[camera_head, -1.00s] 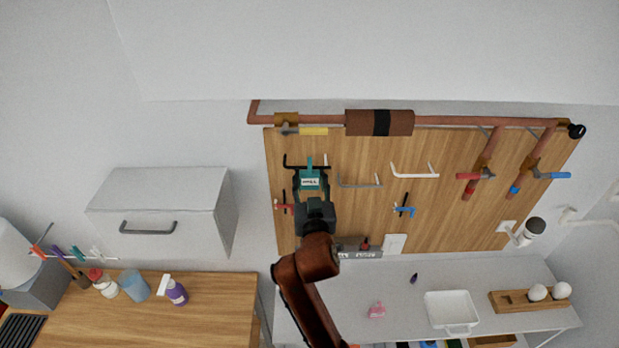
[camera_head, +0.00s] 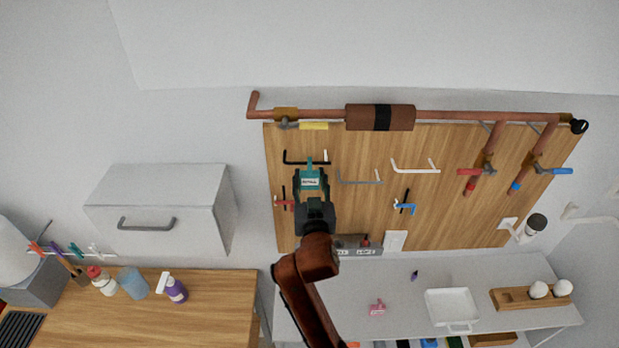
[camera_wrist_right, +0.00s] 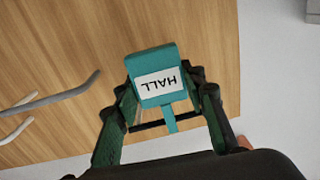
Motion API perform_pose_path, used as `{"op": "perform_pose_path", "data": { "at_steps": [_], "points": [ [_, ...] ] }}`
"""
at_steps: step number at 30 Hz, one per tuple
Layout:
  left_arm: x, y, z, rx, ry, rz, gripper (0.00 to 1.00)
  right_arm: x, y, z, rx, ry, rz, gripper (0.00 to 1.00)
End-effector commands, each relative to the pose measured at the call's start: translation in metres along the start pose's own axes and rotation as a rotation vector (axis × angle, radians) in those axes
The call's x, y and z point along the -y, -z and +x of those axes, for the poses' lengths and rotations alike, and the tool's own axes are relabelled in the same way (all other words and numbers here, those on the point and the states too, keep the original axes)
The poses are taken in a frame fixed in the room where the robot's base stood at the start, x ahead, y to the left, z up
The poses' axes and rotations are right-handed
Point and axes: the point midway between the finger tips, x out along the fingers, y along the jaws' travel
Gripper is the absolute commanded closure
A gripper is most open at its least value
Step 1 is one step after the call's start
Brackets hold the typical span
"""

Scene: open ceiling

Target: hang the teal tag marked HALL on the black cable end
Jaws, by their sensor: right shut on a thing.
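The teal tag (camera_head: 311,182) with a white HALL label is between the fingers of my right gripper (camera_head: 311,188), which is shut on it in front of the wooden board. In the right wrist view the tag (camera_wrist_right: 158,78) appears upside down between the green and black fingers (camera_wrist_right: 160,105). A narrow teal strip of the tag overlaps a black bent rod (camera_head: 296,161), which looks like the black cable end. In the wrist view the black rod (camera_wrist_right: 150,125) passes behind that strip; whether they touch I cannot tell. My left gripper is not in view.
A grey bent rod (camera_head: 358,183) and a white one (camera_head: 414,171) stick out right of the black one. A copper pipe (camera_head: 460,116) with a brown sleeve (camera_head: 365,117) runs above. Red-handled and blue-handled valves are on the right. A grey cabinet (camera_head: 165,210) is at left.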

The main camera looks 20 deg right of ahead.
Motion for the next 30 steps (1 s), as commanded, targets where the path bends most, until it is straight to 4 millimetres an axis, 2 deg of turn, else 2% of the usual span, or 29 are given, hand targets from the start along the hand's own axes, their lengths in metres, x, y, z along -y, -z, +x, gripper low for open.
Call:
{"op": "perform_pose_path", "data": {
  "at_steps": [3,4,12,25,30],
  "points": [
    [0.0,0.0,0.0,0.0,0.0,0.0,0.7,0.0,0.0,0.0,0.0,0.0,0.0,0.86],
    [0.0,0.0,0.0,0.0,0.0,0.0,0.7,0.0,0.0,0.0,0.0,0.0,0.0,0.61],
    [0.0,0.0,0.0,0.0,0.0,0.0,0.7,0.0,0.0,0.0,0.0,0.0,0.0,0.42],
    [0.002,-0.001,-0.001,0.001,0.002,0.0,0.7,0.0,0.002,0.0,0.0,0.0,0.0,0.42],
    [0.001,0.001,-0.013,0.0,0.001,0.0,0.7,0.0,0.02,0.0,-0.003,0.0,-0.001,0.42]
  ]
}}
